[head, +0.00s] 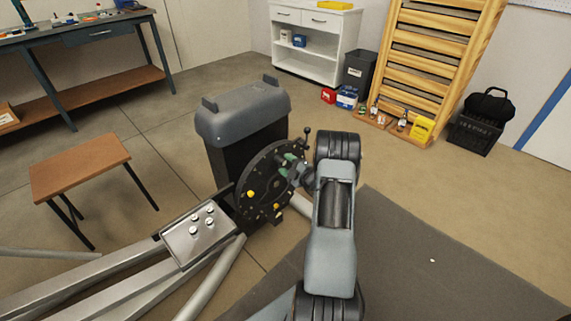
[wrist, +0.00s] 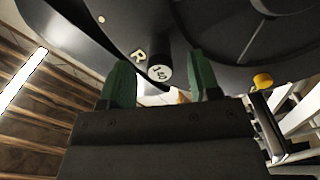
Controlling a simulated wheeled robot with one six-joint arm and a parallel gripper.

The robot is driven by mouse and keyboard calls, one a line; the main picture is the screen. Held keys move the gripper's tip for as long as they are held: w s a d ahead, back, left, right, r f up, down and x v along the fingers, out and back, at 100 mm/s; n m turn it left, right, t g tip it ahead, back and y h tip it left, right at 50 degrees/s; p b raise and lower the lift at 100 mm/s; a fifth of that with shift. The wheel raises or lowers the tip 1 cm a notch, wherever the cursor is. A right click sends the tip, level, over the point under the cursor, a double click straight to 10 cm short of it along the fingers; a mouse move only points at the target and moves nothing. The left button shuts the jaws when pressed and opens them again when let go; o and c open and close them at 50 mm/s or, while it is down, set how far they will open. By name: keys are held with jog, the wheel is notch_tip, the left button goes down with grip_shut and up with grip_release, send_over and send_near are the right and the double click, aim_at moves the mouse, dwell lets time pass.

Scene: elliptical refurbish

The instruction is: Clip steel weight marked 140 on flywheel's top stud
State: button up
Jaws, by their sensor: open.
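The flywheel (head: 262,178) is a dark upright disc with small yellow knobs; in the wrist view its dark face (wrist: 215,30) fills the top. The round steel weight marked 140 (wrist: 158,74) shows against the flywheel, between my green fingers. My gripper (wrist: 160,72) is open, with one finger on each side of the weight; I see a gap at the sides. In the head view my gripper (head: 291,160) is at the flywheel's right upper part, and the weight cannot be made out there. Whether the weight is seated on a stud cannot be told.
A metal tray (head: 187,246) with several small silver pieces is on the frame left of the flywheel. A grey housing (head: 243,108) stands behind it. A yellow knob (wrist: 263,80) is right of my fingers. A brown stool (head: 80,165) stands left; open floor lies right.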

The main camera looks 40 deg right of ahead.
jog(key=s+d+p, duration=0.2)
jog(key=s, duration=1)
jog(key=shift+s+d, duration=0.15)
jog(key=shift+s, duration=0.2)
